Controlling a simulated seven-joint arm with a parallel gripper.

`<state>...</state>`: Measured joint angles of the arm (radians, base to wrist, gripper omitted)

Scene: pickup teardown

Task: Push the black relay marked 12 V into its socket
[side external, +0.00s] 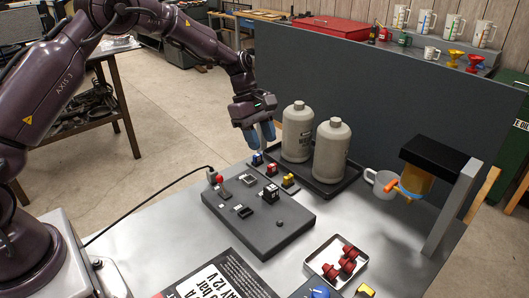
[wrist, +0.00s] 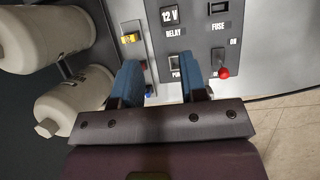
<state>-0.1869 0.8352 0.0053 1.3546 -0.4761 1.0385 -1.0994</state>
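The black relay marked 12 V (side external: 270,193) stands upright on the grey board (side external: 290,230), above the printed word RELAY in the wrist view, where its marked top (wrist: 169,16) shows near the upper edge. Its socket is hidden beneath it, and I cannot tell how deep it sits. My gripper (side external: 261,133) is above the back edge of the board, behind and apart from the relay. In the wrist view its two blue fingers (wrist: 158,80) are spread with nothing between them.
Small blue, red (side external: 271,169) and yellow (side external: 288,180) parts stand in a row behind the board. Two beige bottles (side external: 331,150) stand in a black tray close to my gripper. A red switch lever (wrist: 224,72) rises from the board. A white tray (side external: 312,262) holds red parts.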

